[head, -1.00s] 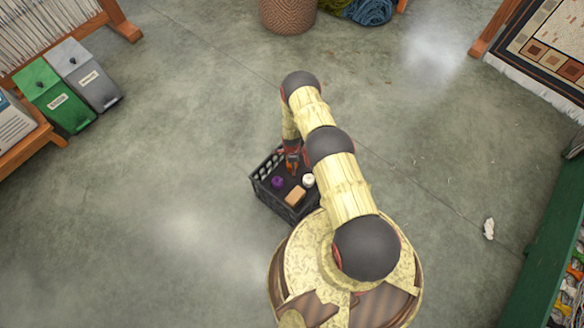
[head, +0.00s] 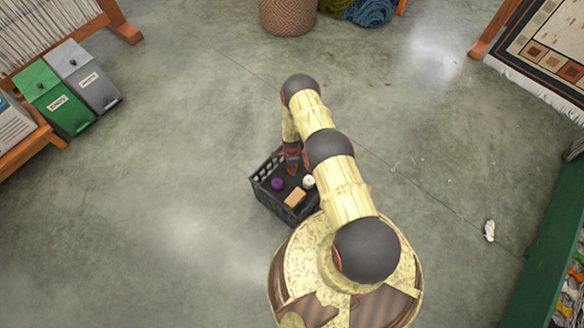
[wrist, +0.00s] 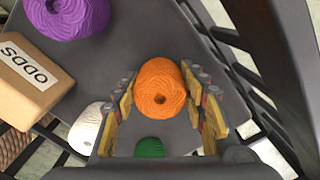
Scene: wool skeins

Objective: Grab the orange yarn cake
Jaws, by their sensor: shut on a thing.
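The orange yarn cake (wrist: 160,86) sits between the two fingers of my gripper (wrist: 163,108) in the wrist view. The finger pads are shut on its left and right sides. In the head view my gripper (head: 292,163) is at the far part of the black crate (head: 262,192), and the orange cake is hidden there. I cannot tell whether the cake is clear of the crate floor.
The crate also holds a purple yarn cake (wrist: 70,14), a brown box labelled ODDS (wrist: 28,75), a white cake (wrist: 88,128) and a green cake (wrist: 149,147). The crate's slatted walls (wrist: 270,75) stand close on the right.

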